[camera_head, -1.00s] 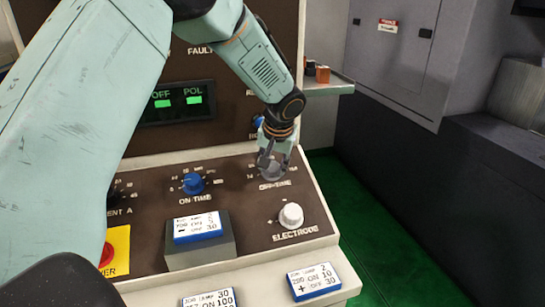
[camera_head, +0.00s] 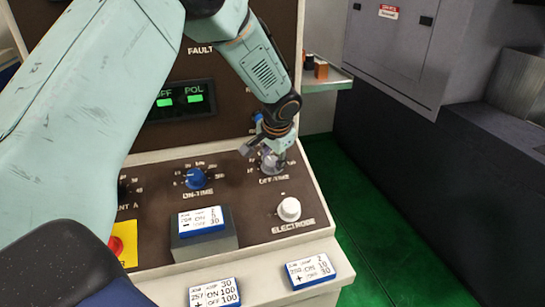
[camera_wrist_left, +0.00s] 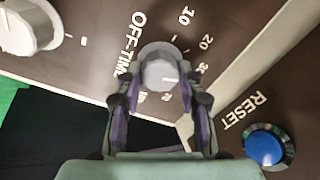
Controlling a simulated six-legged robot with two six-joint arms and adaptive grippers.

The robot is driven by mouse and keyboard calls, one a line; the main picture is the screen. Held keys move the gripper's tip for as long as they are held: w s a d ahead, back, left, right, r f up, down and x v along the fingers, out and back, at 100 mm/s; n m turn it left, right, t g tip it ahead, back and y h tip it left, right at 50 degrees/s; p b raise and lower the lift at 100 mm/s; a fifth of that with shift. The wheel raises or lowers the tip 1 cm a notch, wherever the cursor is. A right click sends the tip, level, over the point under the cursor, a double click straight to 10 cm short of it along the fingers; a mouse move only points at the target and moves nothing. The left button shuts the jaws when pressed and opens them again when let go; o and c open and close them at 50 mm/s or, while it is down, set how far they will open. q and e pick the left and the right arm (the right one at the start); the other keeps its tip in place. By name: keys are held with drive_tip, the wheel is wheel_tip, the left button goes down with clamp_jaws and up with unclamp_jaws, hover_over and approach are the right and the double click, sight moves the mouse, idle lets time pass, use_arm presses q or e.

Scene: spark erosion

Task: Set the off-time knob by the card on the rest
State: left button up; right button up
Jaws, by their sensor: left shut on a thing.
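The off-time knob (camera_wrist_left: 158,66) is grey and round, with a light pointer line facing right, near the 30 side of its scale in the left wrist view. My left gripper (camera_wrist_left: 160,82) has its two fingers on opposite sides of this knob, shut on it. In the head view the left gripper (camera_head: 266,157) partly hides the knob and its scale. A white card with a blue edge (camera_head: 201,220) lies on the grey rest (camera_head: 218,243); its bottom line reads OFF 30. My right gripper is not in view.
The blue on-time knob (camera_head: 196,179) and white electrode knob (camera_head: 289,209) are close by. Two other cards, one at the front (camera_head: 213,293) and one at right (camera_head: 306,271), lie on the ledge. A blue reset button (camera_wrist_left: 264,147) is near the gripper.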

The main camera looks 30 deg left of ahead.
use_arm(q)
drive_tip(key=shift+s+f, duration=0.25)
drive_tip(key=shift+f, duration=0.05)
drive_tip(key=o, duration=0.9)
drive_tip(key=shift+o, duration=1.4)
drive_tip(key=shift+w+r, duration=0.1)
drive_tip(key=shift+w, duration=0.15)
drive_tip(key=v, duration=1.2)
drive_tip(key=shift+a, duration=0.15)
